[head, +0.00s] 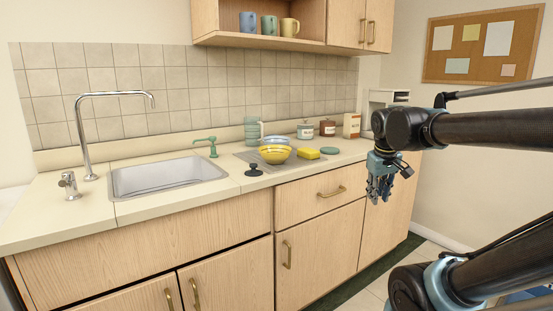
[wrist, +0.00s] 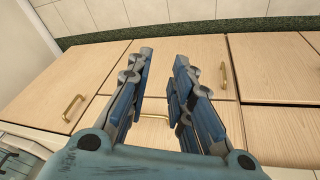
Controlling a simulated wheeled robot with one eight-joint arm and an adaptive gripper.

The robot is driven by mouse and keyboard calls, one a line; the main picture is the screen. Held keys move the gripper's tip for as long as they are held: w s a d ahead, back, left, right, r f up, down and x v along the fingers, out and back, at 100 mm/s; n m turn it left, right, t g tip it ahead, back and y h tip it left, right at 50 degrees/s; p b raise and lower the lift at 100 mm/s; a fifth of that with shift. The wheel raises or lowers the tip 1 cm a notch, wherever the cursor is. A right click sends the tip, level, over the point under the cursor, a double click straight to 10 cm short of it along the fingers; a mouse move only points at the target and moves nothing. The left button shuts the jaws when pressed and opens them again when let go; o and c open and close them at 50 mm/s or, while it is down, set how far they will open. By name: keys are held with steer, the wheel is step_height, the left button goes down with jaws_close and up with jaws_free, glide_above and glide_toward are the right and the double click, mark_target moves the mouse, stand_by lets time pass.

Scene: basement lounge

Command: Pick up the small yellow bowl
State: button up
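The small yellow bowl (head: 273,155) sits on the counter right of the sink, in the head view. A blue-and-white striped bowl (head: 275,141) shows just behind it. My gripper (head: 378,192) hangs to the right of the bowl, in front of the counter's cabinets and apart from the bowl. In the wrist view my gripper (wrist: 162,75) has its two blue-padded fingers spread, with nothing between them. The wrist view faces cabinet fronts, and the bowl is not in it.
A stack of clear teal cups (head: 253,130) stands behind. The upper shelf (head: 262,40) overhangs the counter's back.

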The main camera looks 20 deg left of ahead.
steer(key=w+a+r+n+t, duration=0.1)
steer(key=w+a+r+n, duration=0.15)
steer(key=a+r, duration=0.2)
steer(key=w+a+r+n, duration=0.1)
steer(key=w+a+r, duration=0.25)
steer(key=a, duration=0.25)
steer(key=n+t+y, duration=0.2)
steer(key=n+y, duration=0.1)
steer(key=n, duration=0.3)
glide_toward(268, 156)
steer(key=x, duration=1)
steer(key=shift+w+a, duration=0.15)
steer(key=shift+w, duration=0.35)
jaws_close()
